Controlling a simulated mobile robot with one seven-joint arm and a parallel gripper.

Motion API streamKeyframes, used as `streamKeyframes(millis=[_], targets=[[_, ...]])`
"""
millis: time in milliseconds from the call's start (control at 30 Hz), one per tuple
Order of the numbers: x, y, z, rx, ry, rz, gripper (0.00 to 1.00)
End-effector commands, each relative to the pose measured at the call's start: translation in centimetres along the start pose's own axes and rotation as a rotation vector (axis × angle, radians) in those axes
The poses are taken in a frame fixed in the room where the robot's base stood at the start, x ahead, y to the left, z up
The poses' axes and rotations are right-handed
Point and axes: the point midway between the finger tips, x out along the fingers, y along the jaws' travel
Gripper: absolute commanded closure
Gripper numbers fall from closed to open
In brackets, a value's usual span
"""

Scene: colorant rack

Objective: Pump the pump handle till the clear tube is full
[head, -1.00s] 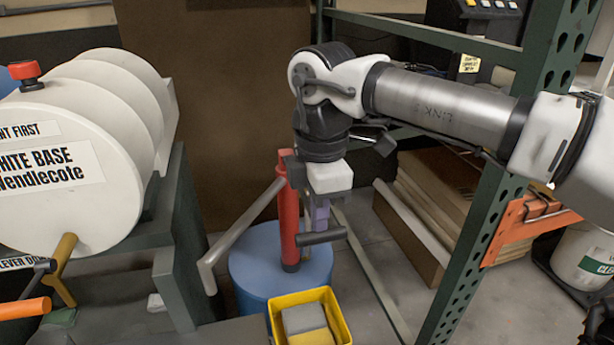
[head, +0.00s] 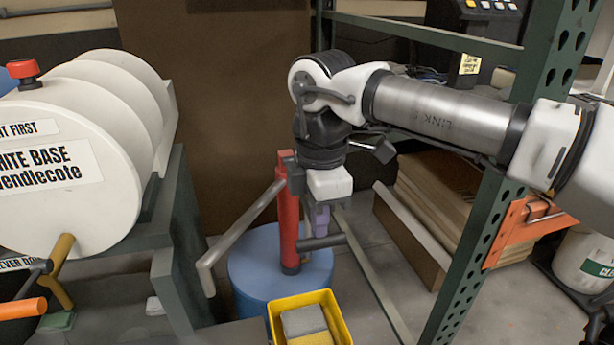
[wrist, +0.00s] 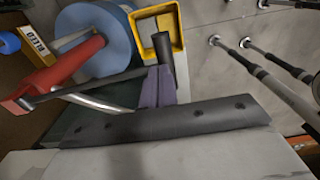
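The pump is a red upright cylinder (head: 288,215) on a blue drum (head: 250,275); a grey bent pipe (head: 240,232) slants down to its left. The pump handle ends in a dark crossbar (head: 322,242), low to the right of the cylinder. My gripper (head: 320,222) points down over this bar. In the wrist view its purple fingers (wrist: 157,87) look pressed together, right beside the dark bar (wrist: 181,78); whether they touch it I cannot tell. The red cylinder (wrist: 60,65) lies to their left. I cannot make out the clear tube in either view.
A yellow bin (head: 343,330) with grey and yellow things stands in front of the drum. A white tank (head: 70,170) on a green stand is at left. A green rack post (head: 490,200) and stacked boards (head: 445,205) are at right.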

Motion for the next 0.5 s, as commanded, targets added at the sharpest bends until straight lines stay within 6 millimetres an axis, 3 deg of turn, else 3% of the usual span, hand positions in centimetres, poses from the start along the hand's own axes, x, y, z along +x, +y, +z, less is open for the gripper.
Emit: streamKeyframes(millis=[500], targets=[[0.68,-0.10,0.24,0.007,-0.008,-0.001,1.00]])
